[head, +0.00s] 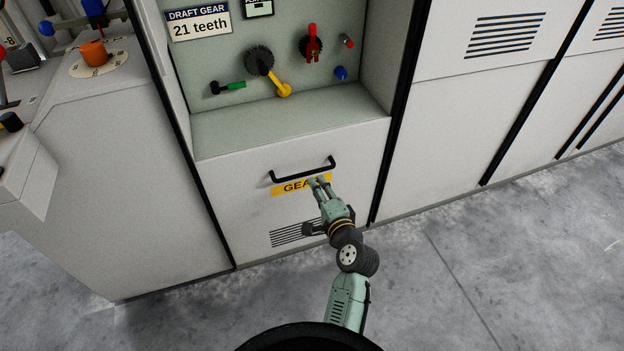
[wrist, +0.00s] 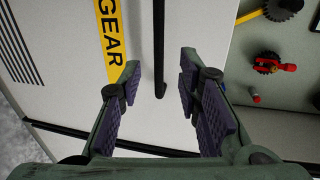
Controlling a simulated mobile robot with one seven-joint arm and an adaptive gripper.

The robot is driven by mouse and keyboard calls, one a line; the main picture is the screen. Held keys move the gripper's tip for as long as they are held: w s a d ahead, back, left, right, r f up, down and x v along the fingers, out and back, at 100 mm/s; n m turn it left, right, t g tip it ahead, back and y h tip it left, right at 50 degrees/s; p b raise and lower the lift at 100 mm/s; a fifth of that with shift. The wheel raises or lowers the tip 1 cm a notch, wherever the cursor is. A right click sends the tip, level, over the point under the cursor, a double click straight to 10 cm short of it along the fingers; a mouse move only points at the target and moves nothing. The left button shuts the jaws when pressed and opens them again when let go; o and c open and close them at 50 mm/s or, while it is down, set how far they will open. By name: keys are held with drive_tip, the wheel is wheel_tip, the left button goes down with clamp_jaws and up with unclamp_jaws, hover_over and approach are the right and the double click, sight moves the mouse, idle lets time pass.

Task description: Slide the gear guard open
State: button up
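The gear guard (head: 235,190) is a pale panel with a black bar handle (head: 290,174) and a yellow label reading "GEA…". It stands below a recess where gears show uncovered. My gripper (head: 319,180) is in front of the label's right part, close to the right half of the handle. In the wrist view my gripper (wrist: 160,72) is open, its two dark-padded fingers apart. The black handle (wrist: 159,45) runs between the fingers in that view, with the yellow GEAR label (wrist: 110,40) beside it. I cannot tell whether a finger touches the handle.
The recess holds a dark gear (head: 259,60) with a yellow arm, a red-handled part (head: 311,44), a green-handled part (head: 232,86) and a blue knob (head: 341,73). A "21 teeth" sign (head: 200,24) is above. Grey floor (head: 450,270) is clear at right.

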drive_tip(key=shift+v, duration=1.6)
drive_tip(key=shift+w+a, duration=0.1)
